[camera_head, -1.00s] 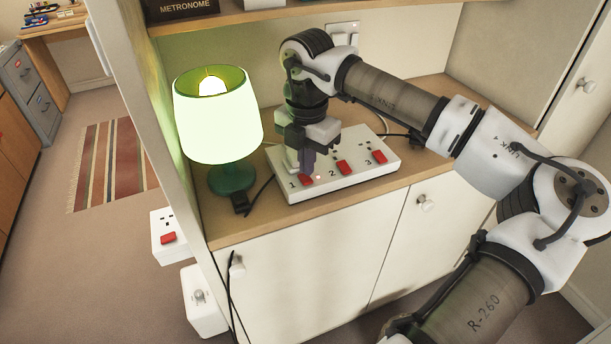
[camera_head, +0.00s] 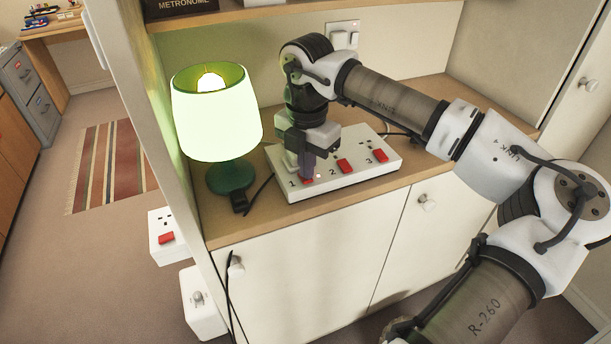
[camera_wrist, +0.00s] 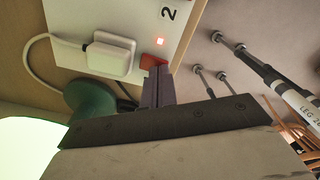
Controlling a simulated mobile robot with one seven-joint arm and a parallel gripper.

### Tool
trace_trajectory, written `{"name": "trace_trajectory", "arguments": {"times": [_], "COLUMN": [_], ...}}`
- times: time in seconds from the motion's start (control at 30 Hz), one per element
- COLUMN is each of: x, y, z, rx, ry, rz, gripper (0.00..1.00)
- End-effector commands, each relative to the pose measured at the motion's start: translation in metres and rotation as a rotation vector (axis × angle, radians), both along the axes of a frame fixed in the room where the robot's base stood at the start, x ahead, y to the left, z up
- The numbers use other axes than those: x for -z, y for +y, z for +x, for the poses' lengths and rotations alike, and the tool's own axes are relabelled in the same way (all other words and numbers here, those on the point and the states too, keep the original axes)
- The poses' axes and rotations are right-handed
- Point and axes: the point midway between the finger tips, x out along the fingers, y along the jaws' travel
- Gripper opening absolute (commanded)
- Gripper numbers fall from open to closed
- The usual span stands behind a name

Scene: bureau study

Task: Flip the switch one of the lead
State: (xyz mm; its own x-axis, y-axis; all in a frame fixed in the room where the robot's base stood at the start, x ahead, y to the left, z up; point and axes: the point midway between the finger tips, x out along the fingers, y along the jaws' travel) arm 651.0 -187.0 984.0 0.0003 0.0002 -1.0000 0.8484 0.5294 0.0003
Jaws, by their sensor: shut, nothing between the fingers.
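The white extension lead (camera_head: 345,183) lies on the counter, with red switches numbered 1, 2 and 3. Switch one (camera_head: 308,181) is mostly hidden behind my fingers in the head view. In the wrist view its red rocker (camera_wrist: 152,61) shows right at my fingertips, beside a lit indicator (camera_wrist: 159,41) and a white plug (camera_wrist: 110,53). My gripper (camera_head: 307,178) is shut and empty, pointing down at switch one. The fingertips also show in the wrist view (camera_wrist: 157,72) and seem to touch the rocker; its tilt is unclear. Switches two (camera_head: 344,166) and three (camera_head: 381,155) are uncovered.
A lit green lamp (camera_head: 231,178) stands close left of the lead, with a black plug (camera_head: 240,203) and cable by it. A wall switch plate (camera_head: 343,35) is behind my arm. A white socket box (camera_head: 166,237) is mounted on the cabinet's left side.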

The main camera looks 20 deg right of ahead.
Motion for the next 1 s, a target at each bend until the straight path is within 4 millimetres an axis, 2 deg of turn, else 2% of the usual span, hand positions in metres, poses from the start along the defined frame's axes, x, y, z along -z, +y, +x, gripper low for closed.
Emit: {"name": "trace_trajectory", "arguments": {"times": [0.6,0.77,1.0], "x": [0.011,0.007,-0.011], "y": [0.0,0.0,0.0], "z": [0.0,0.0,0.0], "rx": [0.0,0.0,0.001], "ry": [0.001,0.001,0.0], "rz": [-0.001,0.0,-0.001], "gripper": [0.0,0.0,0.0]}}
